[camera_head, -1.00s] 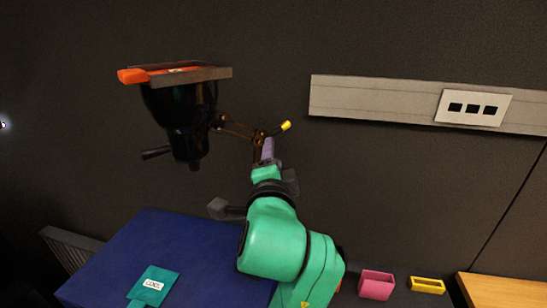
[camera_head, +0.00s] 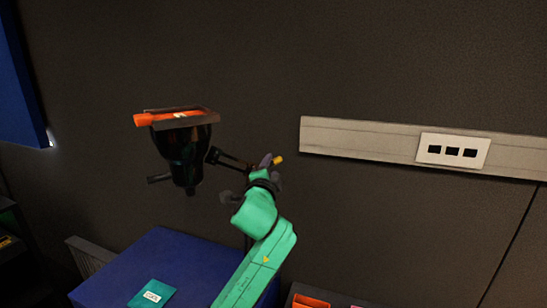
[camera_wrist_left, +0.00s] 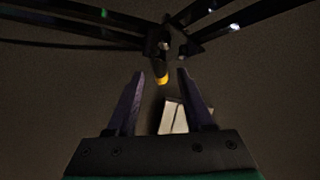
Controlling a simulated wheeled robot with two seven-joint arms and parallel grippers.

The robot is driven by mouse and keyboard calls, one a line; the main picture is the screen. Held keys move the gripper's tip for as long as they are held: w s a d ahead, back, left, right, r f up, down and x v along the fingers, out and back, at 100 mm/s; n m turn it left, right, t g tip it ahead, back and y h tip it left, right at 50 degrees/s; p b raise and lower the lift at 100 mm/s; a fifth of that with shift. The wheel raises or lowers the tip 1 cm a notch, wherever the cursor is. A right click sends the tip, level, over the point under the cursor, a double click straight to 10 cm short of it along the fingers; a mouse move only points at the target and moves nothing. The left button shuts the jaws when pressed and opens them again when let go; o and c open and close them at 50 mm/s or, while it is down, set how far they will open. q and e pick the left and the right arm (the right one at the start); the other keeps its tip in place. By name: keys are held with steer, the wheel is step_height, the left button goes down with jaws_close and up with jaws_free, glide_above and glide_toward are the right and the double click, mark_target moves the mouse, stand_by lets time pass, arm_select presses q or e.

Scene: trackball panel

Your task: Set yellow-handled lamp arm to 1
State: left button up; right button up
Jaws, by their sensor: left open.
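The lamp arm (camera_head: 231,160) is a dark, thin linkage beside a black funnel-shaped body (camera_head: 184,155). Its yellow handle (camera_head: 278,160) sticks out at the right end, and its yellow tip (camera_wrist_left: 161,80) shows in the left wrist view. My left gripper (camera_head: 272,160) is at the handle in the head view, covering part of the linkage. In the left wrist view its two fingers (camera_wrist_left: 160,78) are apart, with the yellow tip between their ends and no finger seen touching it. My right gripper is not in view.
An orange-handled slide (camera_head: 180,117) tops the black body. A grey rail (camera_head: 385,142) with a switch plate (camera_head: 453,151) runs along the wall at right. A blue box (camera_head: 150,250) with a teal label card stands below.

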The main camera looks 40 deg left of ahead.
mark_target(275, 163)
arm_select(q)
steer(key=x, duration=0.3)
steer(key=shift+w+d+r+p, duration=0.15)
steer(key=shift+w+r+p, duration=0.05)
steer(key=shift+w+p, duration=0.25)
steer(key=shift+a+f, duration=0.1)
steer(key=shift+a, duration=0.3)
steer(key=shift+d, duration=0.2)
jaws_close()
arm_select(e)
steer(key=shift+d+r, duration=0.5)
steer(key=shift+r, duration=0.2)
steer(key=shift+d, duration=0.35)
